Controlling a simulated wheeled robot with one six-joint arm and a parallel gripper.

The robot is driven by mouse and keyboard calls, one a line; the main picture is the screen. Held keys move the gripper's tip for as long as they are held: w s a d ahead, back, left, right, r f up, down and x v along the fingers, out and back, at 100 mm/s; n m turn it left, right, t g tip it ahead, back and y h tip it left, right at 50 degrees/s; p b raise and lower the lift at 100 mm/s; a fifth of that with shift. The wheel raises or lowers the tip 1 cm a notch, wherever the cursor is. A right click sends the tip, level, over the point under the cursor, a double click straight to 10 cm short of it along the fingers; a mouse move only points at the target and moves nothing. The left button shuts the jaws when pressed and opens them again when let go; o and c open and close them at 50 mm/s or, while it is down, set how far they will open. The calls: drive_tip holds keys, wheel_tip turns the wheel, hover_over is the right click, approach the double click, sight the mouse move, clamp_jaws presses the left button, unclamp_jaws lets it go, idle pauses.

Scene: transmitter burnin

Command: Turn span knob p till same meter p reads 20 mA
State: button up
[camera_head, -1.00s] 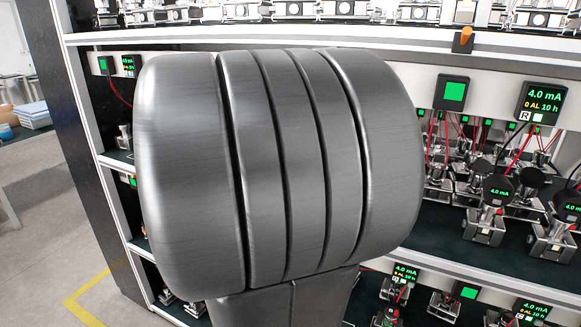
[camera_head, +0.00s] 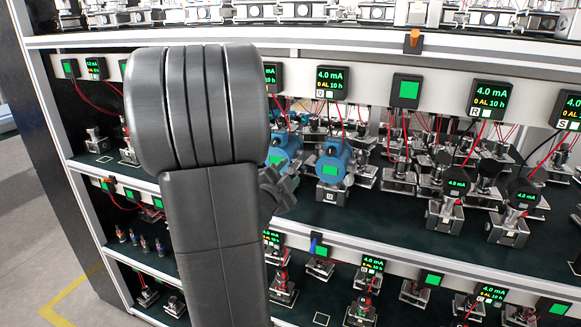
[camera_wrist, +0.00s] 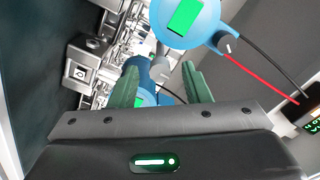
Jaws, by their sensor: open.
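My gripper (camera_wrist: 160,78) is open, its two green fingers pointing into the shelf; in the head view its dark body (camera_head: 279,188) shows partly behind my arm. In the wrist view a blue transmitter (camera_wrist: 205,18) with a green screen is close, above the right finger. A small dark knob with a white mark (camera_wrist: 228,46) is on its edge. Another blue body (camera_wrist: 138,68) shows behind and between the fingers. In the head view one blue transmitter (camera_head: 285,145) is beside my gripper. I cannot read a P label. A meter (camera_head: 271,76) above is partly covered by my arm.
Another blue transmitter (camera_head: 335,163) stands to the right, under meter Q (camera_head: 331,83) reading 4.0 mA. Meter R (camera_head: 490,99) also reads 4.0 mA. Red (camera_wrist: 255,75) and black (camera_wrist: 270,58) leads hang near the gripper. Shelf edges lie above and below.

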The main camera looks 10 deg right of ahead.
drive_tip(key=shift+x, duration=1.4)
clamp_jaws()
drive_tip(key=shift+f+m+b, duration=0.2)
drive_tip(key=shift+m+b, duration=0.2)
drive_tip(key=shift+b, duration=0.65)
drive_tip(key=shift+f+m+b, duration=0.1)
drive_tip(key=shift+m+b, duration=0.8)
drive_tip(key=shift+b, duration=0.1)
drive_tip(key=m+b, duration=0.3)
drive_tip(key=shift+b, duration=0.4)
drive_tip(key=shift+r, duration=0.25)
